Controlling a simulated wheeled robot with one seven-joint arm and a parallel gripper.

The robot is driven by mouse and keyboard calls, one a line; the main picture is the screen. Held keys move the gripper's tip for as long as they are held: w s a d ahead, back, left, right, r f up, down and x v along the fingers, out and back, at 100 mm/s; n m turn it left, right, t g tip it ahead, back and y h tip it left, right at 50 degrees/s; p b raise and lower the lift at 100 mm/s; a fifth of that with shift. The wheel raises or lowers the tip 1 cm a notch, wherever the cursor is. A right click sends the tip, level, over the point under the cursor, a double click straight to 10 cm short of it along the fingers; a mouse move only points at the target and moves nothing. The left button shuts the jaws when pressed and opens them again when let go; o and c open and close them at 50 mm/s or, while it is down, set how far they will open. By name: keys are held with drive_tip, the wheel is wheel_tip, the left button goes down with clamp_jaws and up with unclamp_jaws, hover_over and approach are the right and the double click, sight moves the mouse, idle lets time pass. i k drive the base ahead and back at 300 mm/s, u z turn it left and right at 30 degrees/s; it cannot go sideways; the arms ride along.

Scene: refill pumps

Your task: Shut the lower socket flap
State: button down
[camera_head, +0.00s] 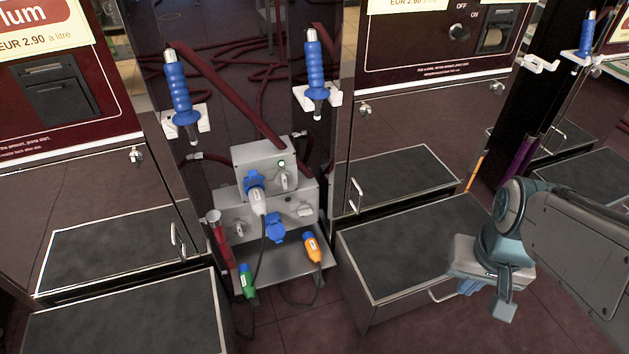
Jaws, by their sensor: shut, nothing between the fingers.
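The lower blue socket (275,230) is on the front of the grey socket box, below and right of the upper socket. Its blue flap seems to stand away from the face, but it is too small to be sure how far. A white and blue plug (258,199) sits in the upper socket, with its cable hanging down past the left side of the lower socket. My gripper (470,287) is at the right, over the grey-topped cabinet's right end, well away from the socket. It is shut and empty, with its fingers partly hidden by the hand.
A grey tray (282,266) below the box holds a green connector (247,281) and an orange connector (313,247). A red-handled tool (220,240) stands left of it. A low grey-topped cabinet (400,243) lies between my gripper and the box. Two blue-handled nozzles hang above.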

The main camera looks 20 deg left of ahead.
sight(276, 231)
drive_tip(key=k, duration=0.55)
drive_tip(key=u, duration=0.65)
drive_tip(key=i, duration=0.5)
drive_tip(key=u, duration=0.05)
